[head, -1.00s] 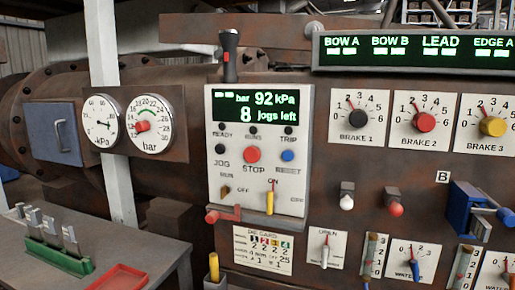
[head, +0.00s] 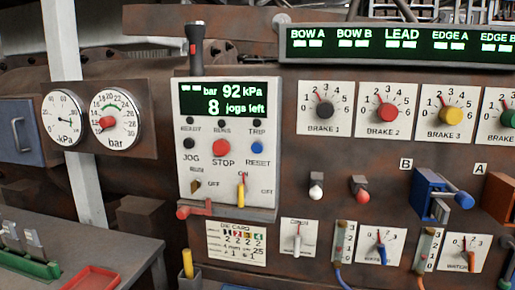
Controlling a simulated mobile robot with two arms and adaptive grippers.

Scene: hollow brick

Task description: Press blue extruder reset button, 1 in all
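The blue RESET button (head: 257,147) is on the white control panel (head: 228,185), right of the red STOP button (head: 221,147) and below the dark TRIP lamp (head: 257,123). The black JOG button (head: 188,143) is left of STOP. The panel's green display (head: 225,99) reads 92 kPa and 8 jogs left. A yellow lever (head: 241,193) sits by the ON mark below the buttons. Nothing covers the blue button. Neither of my grippers is in view.
Two round gauges (head: 115,117) are left of the panel. Brake knobs (head: 387,112) and a blue clamp block (head: 437,195) are to its right. A red handle (head: 193,209) juts out below the panel. A grey table (head: 90,243) with a red tray (head: 88,279) stands at lower left.

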